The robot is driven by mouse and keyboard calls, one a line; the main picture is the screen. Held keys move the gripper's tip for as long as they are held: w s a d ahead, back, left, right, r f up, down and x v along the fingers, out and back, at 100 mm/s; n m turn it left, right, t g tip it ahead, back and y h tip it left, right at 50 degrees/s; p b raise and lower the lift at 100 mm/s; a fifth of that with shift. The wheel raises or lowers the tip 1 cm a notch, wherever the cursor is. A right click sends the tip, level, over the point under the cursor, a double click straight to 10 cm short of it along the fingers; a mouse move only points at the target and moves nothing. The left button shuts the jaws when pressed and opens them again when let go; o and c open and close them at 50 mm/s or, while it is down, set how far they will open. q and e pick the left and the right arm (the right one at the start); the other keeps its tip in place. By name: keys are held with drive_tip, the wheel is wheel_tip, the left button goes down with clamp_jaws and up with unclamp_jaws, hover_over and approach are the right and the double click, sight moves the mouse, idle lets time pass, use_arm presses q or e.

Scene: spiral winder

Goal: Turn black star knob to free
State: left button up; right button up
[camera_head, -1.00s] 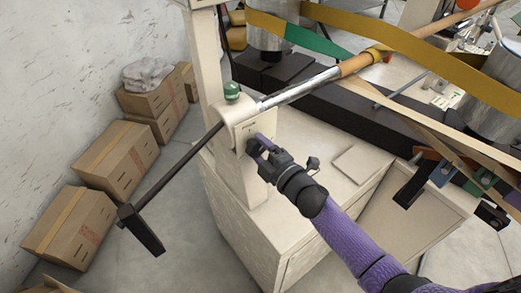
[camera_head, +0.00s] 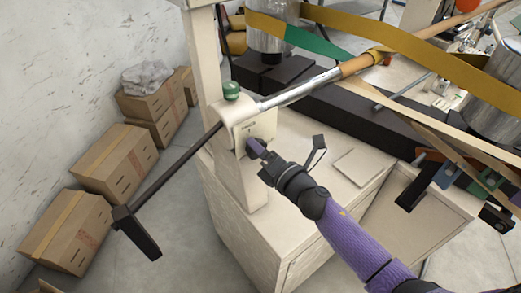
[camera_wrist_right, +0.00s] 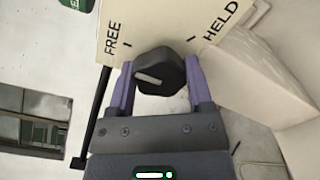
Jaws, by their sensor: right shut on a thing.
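The black star knob (camera_wrist_right: 160,68) shows in the right wrist view, on a cream plate (camera_wrist_right: 150,22) lettered FREE and HELD. It carries a short white line, which lies across its face; I cannot tell which label it indicates. My right gripper (camera_wrist_right: 160,82) has its purple fingers on either side of the knob and is shut on it. In the head view my right gripper (camera_head: 254,147) is at the plate on the cream machine's post (camera_head: 262,128), and hides the knob. My left gripper is not in view.
A steel and wooden bar (camera_head: 310,87) runs above my right gripper, with a black crank arm (camera_head: 180,167) to the left. A cream cabinet (camera_head: 290,200) stands below. Cardboard boxes (camera_head: 115,160) line the wall.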

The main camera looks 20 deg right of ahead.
drive_tip(key=shift+n, duration=0.4)
drive_tip(key=o, duration=1)
drive_tip(key=shift+c, duration=0.2)
drive_tip(key=o, duration=0.3)
drive_tip(key=v, duration=1)
